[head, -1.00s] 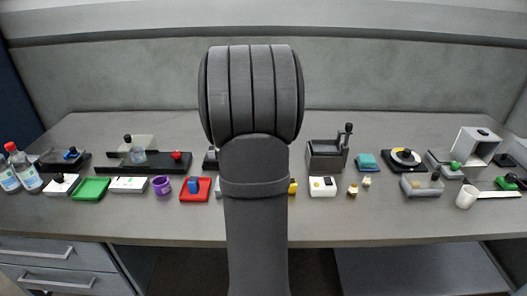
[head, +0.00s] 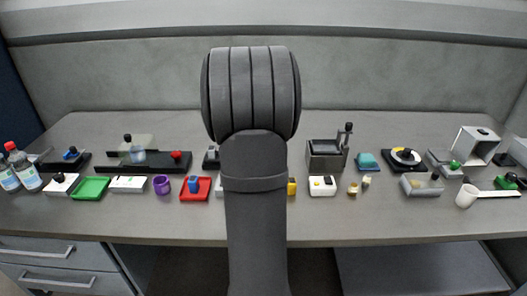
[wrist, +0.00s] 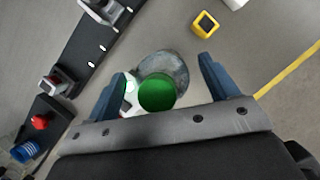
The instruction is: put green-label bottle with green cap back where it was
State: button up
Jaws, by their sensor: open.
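In the wrist view, the green cap (wrist: 157,93) is seen from above, between the two fingers of my gripper (wrist: 163,66). A white and green part of the bottle (wrist: 130,101) shows at the cap's left, close to the left finger. The rest of the bottle is hidden under the cap and behind the gripper body. A mottled grey disc (wrist: 172,66) lies just beyond the cap, partly covered by it. My gripper is open, with a clear gap between the right finger and the cap. In the head view my arm hides the gripper and this bottle.
A black rail (wrist: 84,49) with grey fittings runs along the left of the wrist view, with a red knob (wrist: 40,122) and blue ribbed cap (wrist: 25,151) near it. A yellow-rimmed block (wrist: 205,24) stands beyond. A red-capped bottle (head: 25,170) stands far left.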

jog(key=v, duration=1.2)
jog(key=shift+r, duration=0.2)
jog(key=shift+d, duration=0.1)
jog(key=x, duration=1.2)
jog(key=shift+f, duration=0.2)
notch_tip(320, 180, up, 3)
jog(key=shift+f, duration=0.2)
jog(key=shift+r, duration=0.75)
